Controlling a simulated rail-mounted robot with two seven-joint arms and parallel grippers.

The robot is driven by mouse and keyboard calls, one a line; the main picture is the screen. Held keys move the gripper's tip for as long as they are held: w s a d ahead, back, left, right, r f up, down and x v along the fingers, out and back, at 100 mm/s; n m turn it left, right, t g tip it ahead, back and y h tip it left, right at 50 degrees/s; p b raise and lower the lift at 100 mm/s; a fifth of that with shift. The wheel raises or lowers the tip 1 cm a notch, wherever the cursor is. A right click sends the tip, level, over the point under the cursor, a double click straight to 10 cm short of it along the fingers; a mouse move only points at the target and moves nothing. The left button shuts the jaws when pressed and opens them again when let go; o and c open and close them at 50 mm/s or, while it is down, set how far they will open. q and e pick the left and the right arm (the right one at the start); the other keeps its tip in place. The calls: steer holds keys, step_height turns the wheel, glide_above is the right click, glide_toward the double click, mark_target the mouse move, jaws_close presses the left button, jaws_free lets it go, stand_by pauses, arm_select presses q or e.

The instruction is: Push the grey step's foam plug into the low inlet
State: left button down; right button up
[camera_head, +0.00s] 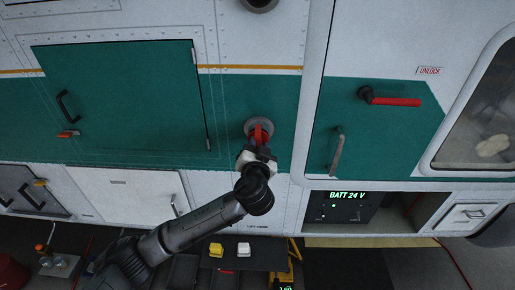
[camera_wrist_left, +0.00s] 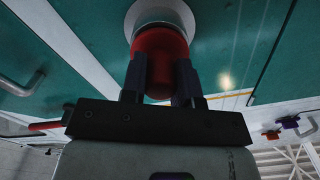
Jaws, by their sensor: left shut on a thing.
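The red foam plug (camera_head: 257,132) is at the mouth of the low inlet, a round opening with a pale grey ring (camera_head: 249,125) in the teal side panel. In the left wrist view the plug (camera_wrist_left: 158,50) points into the ring (camera_wrist_left: 187,18), its far end hidden inside or against the inlet. I cannot tell how deep it sits. My left gripper (camera_head: 259,146) is shut on the plug, one dark finger on each side; it also shows in the left wrist view (camera_wrist_left: 161,80). The dark grey step (camera_head: 270,257) stands below. My right gripper is not in view.
A yellow block (camera_head: 216,250) and a white block (camera_head: 243,249) lie on the step. A higher round inlet (camera_head: 260,4) is at the top edge. A door handle (camera_head: 337,150) and red lever (camera_head: 390,101) stick out to the right, above an open battery bay (camera_head: 404,208).

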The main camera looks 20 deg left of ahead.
arm_select(q)
steer(key=shift+w+a, duration=0.1)
steer(key=shift+w, duration=0.35)
steer(key=c, duration=0.8)
jaws_free()
steer(key=shift+s, duration=0.1)
steer(key=shift+s+b, duration=0.25)
steer(key=shift+b, duration=0.1)
steer(key=shift+b+v, duration=1.45)
steer(key=shift+v, duration=5.15)
